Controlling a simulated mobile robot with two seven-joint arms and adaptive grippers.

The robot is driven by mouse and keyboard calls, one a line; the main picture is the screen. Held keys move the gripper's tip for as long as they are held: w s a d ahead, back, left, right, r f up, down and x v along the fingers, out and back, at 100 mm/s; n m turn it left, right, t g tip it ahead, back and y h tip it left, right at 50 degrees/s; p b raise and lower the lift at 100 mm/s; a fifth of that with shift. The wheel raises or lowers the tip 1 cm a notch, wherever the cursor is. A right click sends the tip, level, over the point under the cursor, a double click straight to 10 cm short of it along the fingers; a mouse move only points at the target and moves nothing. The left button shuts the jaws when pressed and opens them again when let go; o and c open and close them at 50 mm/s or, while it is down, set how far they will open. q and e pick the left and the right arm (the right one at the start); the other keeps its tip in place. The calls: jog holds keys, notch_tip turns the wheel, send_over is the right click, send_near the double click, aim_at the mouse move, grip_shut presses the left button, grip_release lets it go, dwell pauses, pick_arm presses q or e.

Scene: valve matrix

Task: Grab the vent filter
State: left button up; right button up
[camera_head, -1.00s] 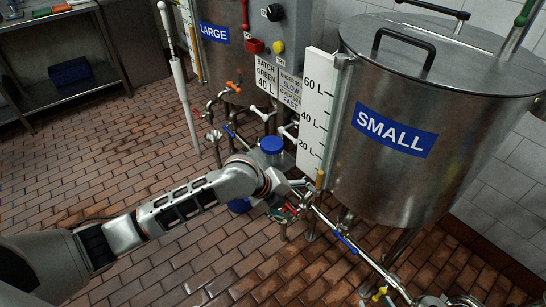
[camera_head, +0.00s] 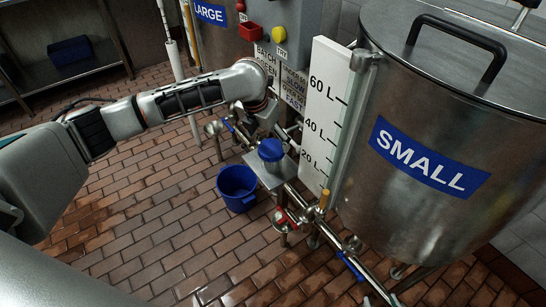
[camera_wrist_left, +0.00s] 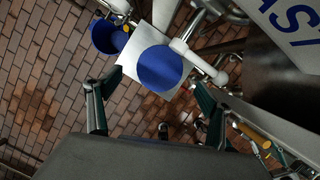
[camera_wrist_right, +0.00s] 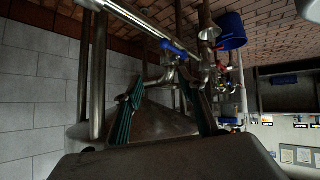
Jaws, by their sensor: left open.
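What I take to be the vent filter, a cylinder with a blue round cap (camera_head: 271,150), stands upright on a small metal plate (camera_head: 266,174) by the pipes. In the left wrist view, its blue cap (camera_wrist_left: 160,68) is seen from above, just ahead of the fingertips. My left gripper (camera_head: 262,122) is behind and above the cap in the head view. Its fingers (camera_wrist_left: 150,98) are spread and empty, and look apart from the cap. My right gripper (camera_wrist_right: 168,92) is open and empty; the head view does not show it.
A blue bucket (camera_head: 238,186) stands on the tiled floor below the plate. The small tank (camera_head: 425,150) and its white level board (camera_head: 325,105) stand close on the right. Pipes and a red-handled valve (camera_head: 289,217) run in front. The floor at left is open.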

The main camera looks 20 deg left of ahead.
aim_at(271, 148)
pick_arm(q)
jog(key=shift+f, duration=0.45)
jog(key=shift+w+d+f, duration=0.1)
jog(key=shift+f, duration=0.2)
jog(key=b+x, duration=0.1)
jog(key=x, duration=0.2)
jog(key=shift+f+b, duration=0.35)
jog(key=shift+f, duration=0.05)
jog(key=shift+w+f, duration=0.2)
jog(key=shift+f, duration=0.1)
jog(key=shift+r, duration=0.15)
pick_arm(e)
jog(key=shift+w+d+f, duration=0.3)
jog(key=shift+w+f, duration=0.1)
jog(key=shift+w, duration=0.1)
pick_arm(q)
jog(key=shift+c, duration=1.1)
jog(key=c, duration=1.4)
jog(key=shift+o, duration=0.2)
pick_arm(e)
jog(key=shift+s+a+f, duration=0.1)
jog(key=shift+s, duration=0.1)
